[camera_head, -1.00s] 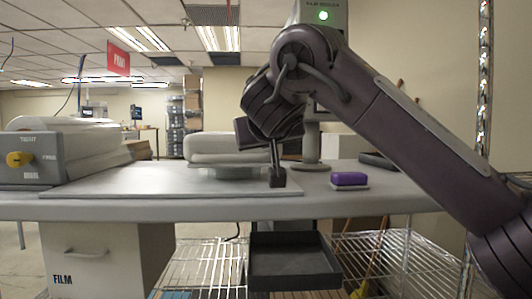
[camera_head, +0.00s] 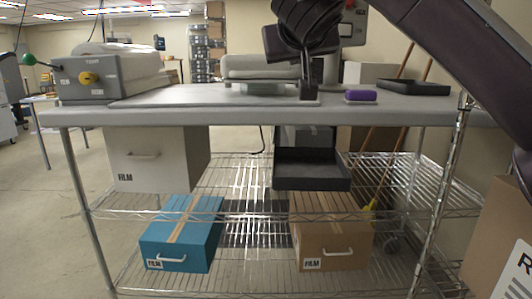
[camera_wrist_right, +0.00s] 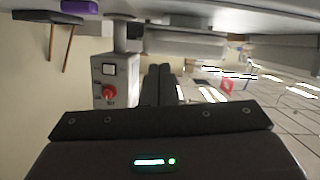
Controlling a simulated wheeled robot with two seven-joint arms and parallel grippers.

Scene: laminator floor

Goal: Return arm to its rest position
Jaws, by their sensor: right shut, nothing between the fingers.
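My right arm comes in from the upper right of the head view. Its gripper (camera_head: 308,93) points down over the rear right part of the table's grey board, and its fingers are together with nothing held. In the right wrist view the same gripper (camera_wrist_right: 158,85) shows as two dark fingers side by side, with a control box (camera_wrist_right: 115,78) bearing a red knob beside them. I cannot tell whether the fingertips touch the board. My left gripper is not in view.
The grey table (camera_head: 230,116) carries a laminator (camera_head: 115,75) at left, a purple block (camera_head: 361,95) on a pad right of the gripper, and a black tray (camera_head: 414,88). Below are a white film box (camera_head: 150,160), an open dark bin (camera_head: 310,180), blue (camera_head: 180,235) and brown (camera_head: 332,240) boxes.

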